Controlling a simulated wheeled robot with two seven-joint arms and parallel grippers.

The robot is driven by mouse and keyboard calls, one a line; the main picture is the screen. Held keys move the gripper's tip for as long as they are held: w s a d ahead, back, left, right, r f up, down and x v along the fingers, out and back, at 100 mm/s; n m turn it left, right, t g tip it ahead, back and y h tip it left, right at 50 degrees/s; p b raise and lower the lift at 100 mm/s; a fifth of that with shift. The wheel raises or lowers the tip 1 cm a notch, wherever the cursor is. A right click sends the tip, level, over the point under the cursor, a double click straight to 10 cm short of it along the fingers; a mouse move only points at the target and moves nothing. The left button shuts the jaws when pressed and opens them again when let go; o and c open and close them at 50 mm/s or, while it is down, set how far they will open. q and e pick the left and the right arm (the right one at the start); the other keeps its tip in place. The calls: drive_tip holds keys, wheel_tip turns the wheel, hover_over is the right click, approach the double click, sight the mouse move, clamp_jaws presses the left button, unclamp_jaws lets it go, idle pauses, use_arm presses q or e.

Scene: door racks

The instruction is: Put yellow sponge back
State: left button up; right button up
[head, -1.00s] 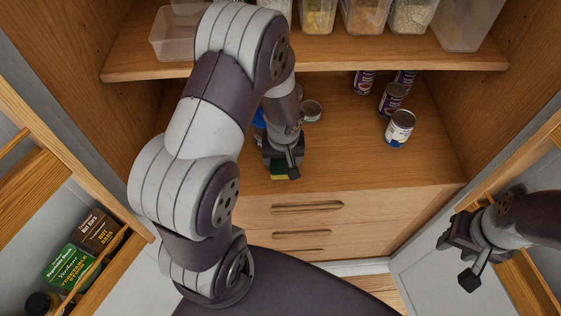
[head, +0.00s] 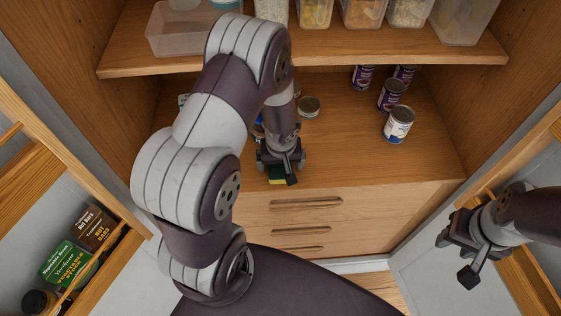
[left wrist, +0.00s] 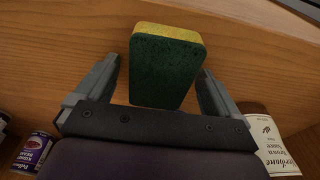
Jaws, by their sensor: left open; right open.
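The yellow sponge (head: 276,176) has a yellow layer and a dark green scouring side. In the head view it shows at the front edge of the cabinet's wooden surface, partly hidden by my left gripper (head: 281,165). In the left wrist view the sponge (left wrist: 167,65) stands between the two fingers of my left gripper (left wrist: 160,85), green face towards the camera and yellow on top. Those fingers are open, with a gap on each side of the sponge. My right gripper (head: 463,262) is open and empty, by the right door.
Several cans (head: 398,124) stand at the right on the wooden surface (head: 345,150). A shelf (head: 330,50) with clear containers is above. Drawers (head: 306,202) are below. The left door rack (head: 100,270) holds boxes. A labelled container (left wrist: 268,135) is beside my left gripper.

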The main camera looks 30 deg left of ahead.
sight(281, 170)
use_arm(q)
wheel_tip(281, 170, up, 12)
drive_tip(key=s+d, duration=0.1)
drive_tip(key=s, duration=0.1)
drive_tip(key=s+d+r+m+h, duration=0.1)
drive_tip(key=s+d+r+m, duration=0.3)
drive_tip(key=s+m, duration=0.2)
drive_tip(key=shift+s+r+p, duration=0.15)
drive_tip(key=shift+s+p, duration=0.15)
